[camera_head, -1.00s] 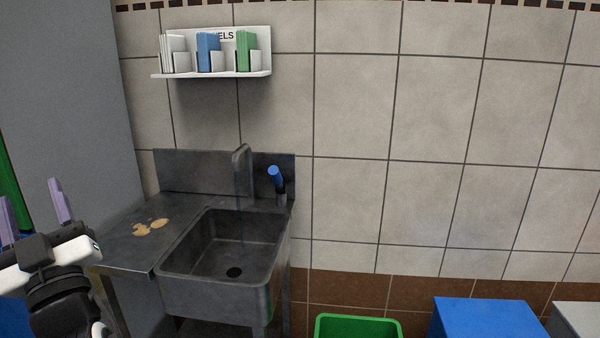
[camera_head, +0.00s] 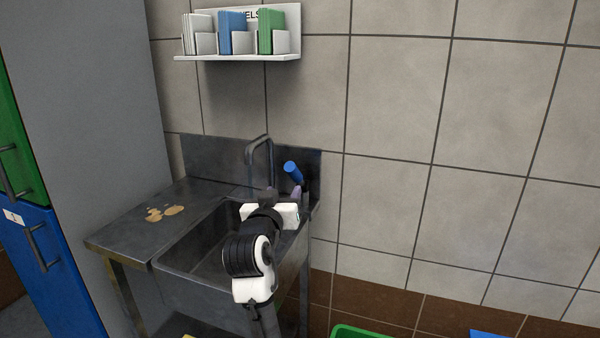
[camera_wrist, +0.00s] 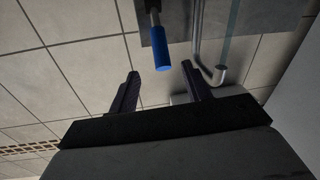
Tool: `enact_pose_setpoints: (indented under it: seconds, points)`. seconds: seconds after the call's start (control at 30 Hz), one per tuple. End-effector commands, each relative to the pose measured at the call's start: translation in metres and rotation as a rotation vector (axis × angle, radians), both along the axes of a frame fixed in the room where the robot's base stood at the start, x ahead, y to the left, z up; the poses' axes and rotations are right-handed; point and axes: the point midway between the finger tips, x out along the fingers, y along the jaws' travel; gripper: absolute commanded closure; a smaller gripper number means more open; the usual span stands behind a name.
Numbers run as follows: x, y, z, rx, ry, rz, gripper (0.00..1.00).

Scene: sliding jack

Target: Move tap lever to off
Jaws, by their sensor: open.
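The tap lever (camera_head: 293,172) has a blue handle and stands at the right back corner of the sink, its handle tilted up and to the left in the head view. The curved metal spout (camera_head: 262,150) is just left of it. My gripper (camera_head: 283,193) is over the sink, close in front of the lever; my arm hides part of the basin. In the wrist view the blue handle (camera_wrist: 162,54) shows just beyond the gap between the two purple fingers of my gripper (camera_wrist: 162,80). The fingers are open and apart. I cannot tell whether either finger touches the lever.
The metal sink (camera_head: 170,262) has a left drainboard with tan stains (camera_head: 163,213). A shelf with towels (camera_head: 240,57) hangs above on the tiled wall. A green bin (camera_head: 362,332) stands at lower right. A grey cabinet side (camera_head: 90,100) rises at left.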

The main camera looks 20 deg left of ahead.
Motion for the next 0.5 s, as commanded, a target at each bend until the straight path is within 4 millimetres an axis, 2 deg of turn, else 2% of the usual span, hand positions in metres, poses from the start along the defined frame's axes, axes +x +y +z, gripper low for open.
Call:
enact_pose_setpoints:
  seconds: [0.3, 0.5]
  points:
    - [0.069, 0.007, 0.002, -0.001, 0.002, -0.001, 0.51]
    - [0.101, 0.01, 0.001, -0.001, 0.0, -0.001, 0.51]
